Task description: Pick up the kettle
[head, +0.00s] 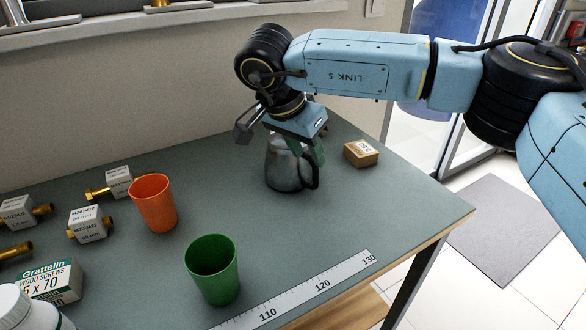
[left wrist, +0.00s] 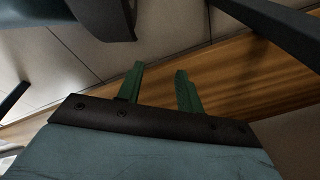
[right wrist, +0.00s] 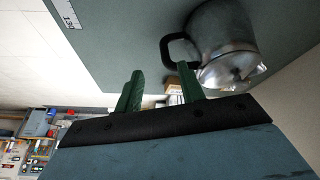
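The kettle (head: 283,168) is a shiny metal pot with a black handle on its right side, standing on the workbench. It also shows in the right wrist view (right wrist: 225,35), with its handle (right wrist: 168,48) towards my fingers. My right gripper (head: 308,150) is above the kettle at its handle side, pointing down and partly hiding its top. In the right wrist view its green fingers are apart with nothing held; one fingertip is close to the handle, and I cannot tell whether they touch. My left gripper (left wrist: 158,68) is open and empty, away from the kettle.
A small cardboard box (head: 361,153) stands right of the kettle. An orange cup (head: 153,203), a green cup (head: 212,270), brass fittings with labelled blocks and a screw box (head: 50,283) are on the left. A ruler (head: 305,292) lies along the front edge. The bench between is clear.

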